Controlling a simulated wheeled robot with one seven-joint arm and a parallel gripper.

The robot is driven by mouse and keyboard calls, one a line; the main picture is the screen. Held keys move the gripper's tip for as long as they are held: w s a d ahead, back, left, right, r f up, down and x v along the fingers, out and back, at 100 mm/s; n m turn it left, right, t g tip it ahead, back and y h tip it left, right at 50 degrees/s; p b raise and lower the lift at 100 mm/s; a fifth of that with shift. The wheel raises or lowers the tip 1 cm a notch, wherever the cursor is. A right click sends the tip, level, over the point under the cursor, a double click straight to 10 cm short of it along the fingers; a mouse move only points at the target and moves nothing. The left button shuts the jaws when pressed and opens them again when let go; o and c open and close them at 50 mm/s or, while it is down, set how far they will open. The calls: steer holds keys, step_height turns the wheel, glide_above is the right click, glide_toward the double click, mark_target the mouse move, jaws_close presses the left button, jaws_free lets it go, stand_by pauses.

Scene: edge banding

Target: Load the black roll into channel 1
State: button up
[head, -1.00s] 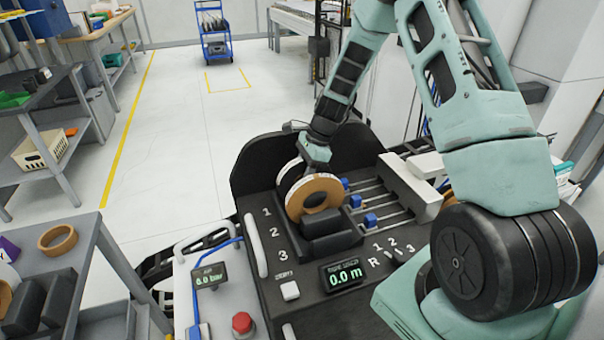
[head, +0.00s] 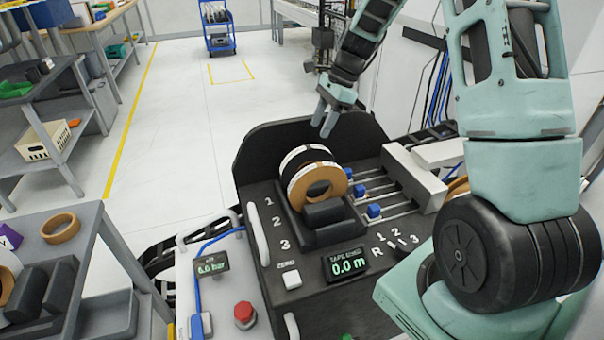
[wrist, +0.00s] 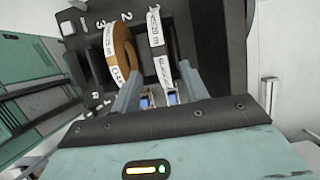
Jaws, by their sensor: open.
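The black roll (head: 300,156), with a white label band, stands upright in the rearmost slot of the machine's cradle, in line with the printed 1. It is partly hidden by a tan roll (head: 298,184) standing in front of it, in line with the 2. My gripper (head: 325,122) is open and empty, above and behind the rolls, apart from them. In the wrist view the black roll (wrist: 157,40) shows edge-on beyond and between my open fingers (wrist: 160,88), its label facing me. The tan roll (wrist: 124,50) stands to its left.
Black blocks (head: 330,213) fill the cradle's front. Blue sliders (head: 374,211) on rods lie right of the rolls. A dark curved guard (head: 262,150) rises behind them. A side cart (head: 92,228) at left holds another tan ring (head: 60,228).

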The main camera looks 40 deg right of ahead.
steer(key=s+a+r+n+g, duration=0.1)
steer(key=s+a+n, duration=0.35)
steer(key=a, duration=0.35)
steer(key=s+a+r+n+h, duration=0.1)
steer(key=s+a+r+n, duration=0.15)
steer(key=a+n, duration=0.4)
steer(key=s+a+n+g, duration=0.1)
steer(key=s+a+n, duration=0.25)
steer(key=a, duration=0.55)
steer(key=s+a+n+h, duration=0.1)
steer(key=s+a+n, duration=0.2)
steer(key=s+n, duration=0.4)
steer(key=s+a+n+h, duration=0.1)
steer(key=s+a+n, duration=0.3)
steer(key=s+n, duration=0.3)
steer(key=s, duration=0.5)
steer(key=shift+t+h, duration=0.3)
steer(key=shift+t, duration=0.1)
steer(key=shift+a+r+n, duration=0.1)
steer(key=shift+r+n, duration=0.05)
steer(key=shift+n, duration=0.1)
